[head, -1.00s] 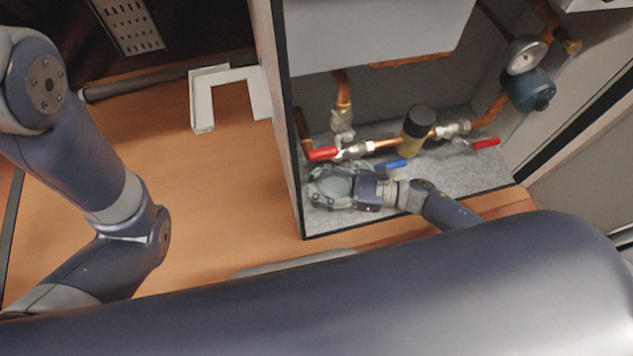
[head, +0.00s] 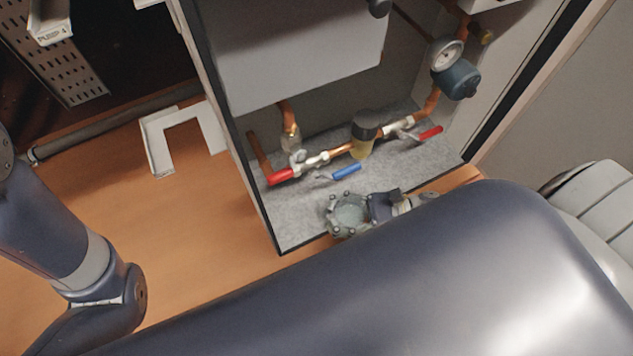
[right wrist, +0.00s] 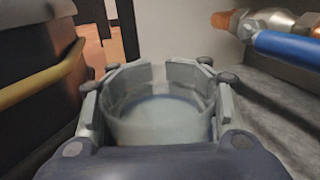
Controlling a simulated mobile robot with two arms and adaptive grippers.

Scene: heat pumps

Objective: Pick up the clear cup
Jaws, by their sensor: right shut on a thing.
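My right gripper (head: 350,212) is shut around the clear cup (head: 351,215), at the front edge of the open cabinet. In the right wrist view the clear cup (right wrist: 158,118) stands between the fingers of the gripper (right wrist: 160,85), which press on its sides. The cup looks see-through, round and upright, with its near lower part hidden by my gripper's body. My left arm comes in at the left of the head view, but its gripper is out of the frame.
The cabinet's grey floor (head: 300,215) has copper pipes above it, with a red handle (head: 281,176), a blue handle (head: 347,171) and a gauge (head: 446,55). A white bracket (head: 158,150) lies on the orange floor at left. The blue handle (right wrist: 285,47) is close in the wrist view.

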